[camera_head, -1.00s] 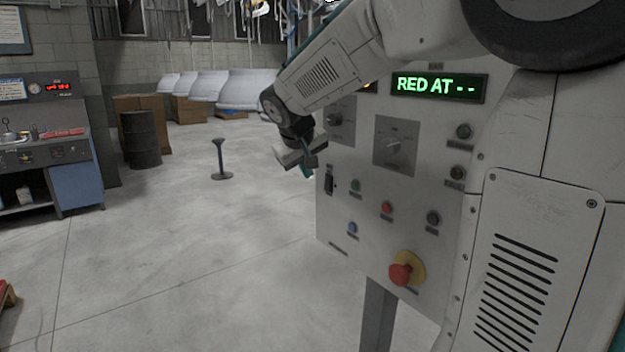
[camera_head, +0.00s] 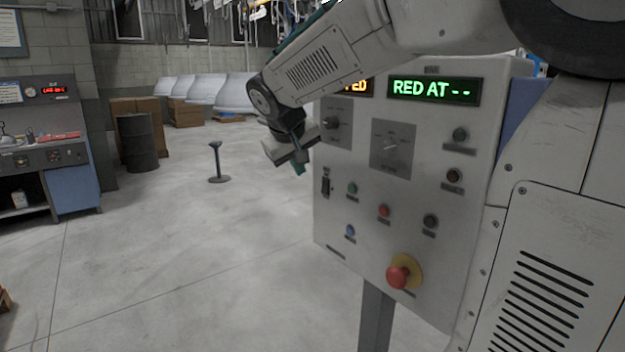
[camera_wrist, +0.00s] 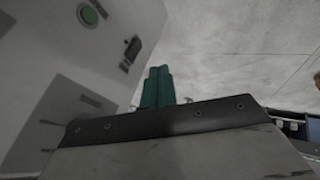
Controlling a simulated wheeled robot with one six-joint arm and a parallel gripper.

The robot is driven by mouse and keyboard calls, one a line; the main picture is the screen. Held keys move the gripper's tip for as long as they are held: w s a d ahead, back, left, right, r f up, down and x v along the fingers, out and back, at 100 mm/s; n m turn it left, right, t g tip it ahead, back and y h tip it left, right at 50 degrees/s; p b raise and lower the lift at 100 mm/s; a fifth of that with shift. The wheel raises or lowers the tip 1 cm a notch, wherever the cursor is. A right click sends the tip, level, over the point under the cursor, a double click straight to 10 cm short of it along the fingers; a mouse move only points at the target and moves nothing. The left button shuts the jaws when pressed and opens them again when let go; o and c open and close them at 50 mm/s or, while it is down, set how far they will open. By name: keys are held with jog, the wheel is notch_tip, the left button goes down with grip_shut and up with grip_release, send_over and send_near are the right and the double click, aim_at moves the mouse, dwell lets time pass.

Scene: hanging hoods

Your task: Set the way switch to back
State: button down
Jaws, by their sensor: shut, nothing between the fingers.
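The control panel (camera_head: 415,240) stands in front of me, and its small labels are too small to read. It carries a rotary switch on a grey plate at the upper left (camera_head: 334,123), a larger rotary switch on a grey plate at the middle (camera_head: 391,148) and a dark rocker switch (camera_head: 326,186) near the left edge. I cannot tell which is the way switch. My gripper (camera_head: 299,167) is just left of the panel, apart from the switches. Its teal fingers (camera_wrist: 158,87) are together and empty. In the wrist view, the panel face (camera_wrist: 60,45) is at the left.
Below the switches are several push buttons and a red emergency knob (camera_head: 398,277) on a yellow base. A green display (camera_head: 434,90) reads "RED AT --". A dark drum (camera_head: 138,141), a short black post (camera_head: 217,162) and a workbench (camera_head: 45,150) stand left. The floor between is open.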

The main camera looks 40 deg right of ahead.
aim_at(325, 186)
jog(key=shift+f, duration=0.1)
jog(key=shift+w+d+f, duration=0.6)
jog(key=shift+d+f, duration=0.8)
jog(key=shift+w+d+f, duration=0.65)
jog(key=shift+d+f, duration=0.75)
jog(key=shift+f, duration=0.05)
jog(key=shift+w+d+f, duration=0.6)
jog(key=shift+d+f, duration=0.8)
jog(key=shift+d+f, duration=0.15)
jog(key=shift+d, duration=0.15)
